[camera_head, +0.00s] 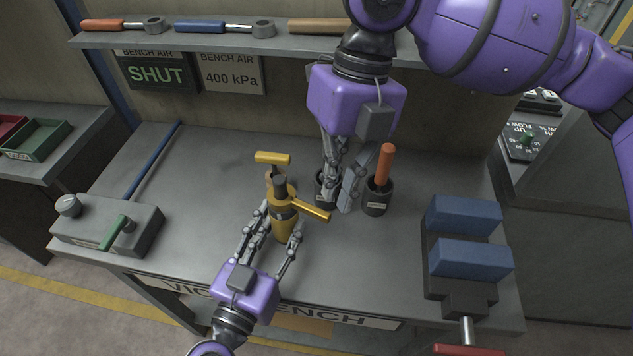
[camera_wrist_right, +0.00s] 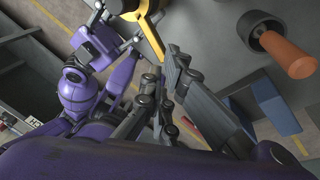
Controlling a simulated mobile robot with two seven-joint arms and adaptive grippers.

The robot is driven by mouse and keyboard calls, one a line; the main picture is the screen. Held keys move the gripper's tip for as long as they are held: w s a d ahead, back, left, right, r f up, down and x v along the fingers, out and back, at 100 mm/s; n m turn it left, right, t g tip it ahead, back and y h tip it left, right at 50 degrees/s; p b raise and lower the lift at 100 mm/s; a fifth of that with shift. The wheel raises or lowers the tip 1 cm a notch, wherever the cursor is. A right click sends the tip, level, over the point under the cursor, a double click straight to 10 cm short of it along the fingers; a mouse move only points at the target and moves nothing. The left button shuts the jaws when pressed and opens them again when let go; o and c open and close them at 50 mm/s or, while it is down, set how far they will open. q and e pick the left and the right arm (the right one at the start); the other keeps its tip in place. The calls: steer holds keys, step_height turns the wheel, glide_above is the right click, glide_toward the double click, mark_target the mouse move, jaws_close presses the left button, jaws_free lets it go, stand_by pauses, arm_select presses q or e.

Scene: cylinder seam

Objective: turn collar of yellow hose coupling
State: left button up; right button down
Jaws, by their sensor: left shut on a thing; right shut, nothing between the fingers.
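The yellow hose coupling (camera_head: 284,226) stands upright near the front of the bench. My left gripper (camera_head: 277,233) is shut on the coupling's lower body, one finger on each side. My right gripper (camera_head: 340,200) points down to the right of the coupling, shut and empty, apart from the yellow bar.
Close to my right gripper stand a dark cup (camera_head: 322,190), partly hidden, and another cup (camera_head: 377,202) holding an orange-handled tool (camera_head: 385,165). A vise with blue jaws (camera_head: 468,257) is at the front right. A grey block (camera_head: 90,225) with a green lever sits at the left. The bench's back left is mostly clear.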

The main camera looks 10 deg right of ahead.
mark_target(308, 208)
steer(key=w+d+r+m+y, duration=0.2)
steer(key=w+m+y, duration=0.1)
steer(key=m, duration=1)
steer(key=w+d+r+m+y, duration=0.2)
steer(key=w+d+m, duration=0.1)
steer(key=m, duration=1)
steer(key=x, duration=1)
steer(key=shift+a+f+m+t, duration=0.2)
steer(key=shift+a+m+t, duration=0.05)
steer(key=shift+m+t, duration=0.05)
steer(key=shift+s+m+t, duration=0.4)
steer(key=shift+s+m, duration=0.3)
steer(key=shift+s+a, duration=0.4)
steer(key=shift+s, duration=0.45)
steer(key=shift+s+a, duration=0.45)
steer(key=shift+s, duration=0.2)
steer(key=shift+s+a, duration=0.1)
